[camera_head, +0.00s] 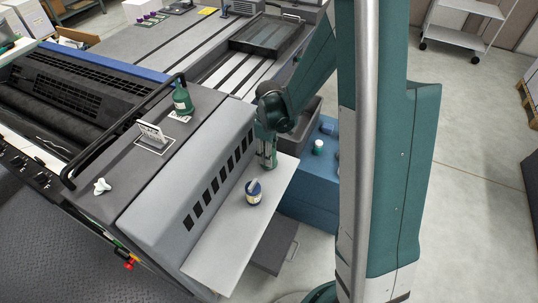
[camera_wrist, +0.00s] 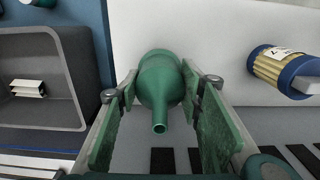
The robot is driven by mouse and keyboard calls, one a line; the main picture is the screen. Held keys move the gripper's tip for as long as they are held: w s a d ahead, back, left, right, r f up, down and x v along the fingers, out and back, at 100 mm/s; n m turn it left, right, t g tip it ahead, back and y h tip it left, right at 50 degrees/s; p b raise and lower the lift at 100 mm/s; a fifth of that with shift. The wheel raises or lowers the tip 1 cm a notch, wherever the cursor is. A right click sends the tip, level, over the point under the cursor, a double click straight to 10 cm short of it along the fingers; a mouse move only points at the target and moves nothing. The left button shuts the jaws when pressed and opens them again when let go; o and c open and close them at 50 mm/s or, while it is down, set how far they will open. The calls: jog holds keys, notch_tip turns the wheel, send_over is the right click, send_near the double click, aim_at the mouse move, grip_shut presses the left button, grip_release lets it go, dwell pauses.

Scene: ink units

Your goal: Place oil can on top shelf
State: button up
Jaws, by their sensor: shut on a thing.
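My gripper (camera_head: 268,158) is shut on a green oil can (camera_wrist: 160,85) at the near side of the grey machine, by the far end of the pale side shelf (camera_head: 222,252). In the wrist view, the can lies between both fingers of my gripper (camera_wrist: 160,88), with its narrow spout towards the bottom of the picture. The can's base is hard to see, so I cannot tell whether it touches the shelf. A second green bottle (camera_head: 182,100) with a dark top stands on the machine's flat upper surface (camera_head: 113,203).
A blue and yellow tin (camera_head: 253,192) stands on the pale shelf; it also shows in the wrist view (camera_wrist: 280,70). A grey bin (camera_wrist: 45,75) lies left of my gripper.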

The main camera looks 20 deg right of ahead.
jog(key=shift+f, duration=0.15)
jog(key=o, duration=1.1)
jog(key=shift+r+p, duration=0.9)
jog(key=shift+r, duration=5.2)
jog(key=shift+r, duration=0.1)
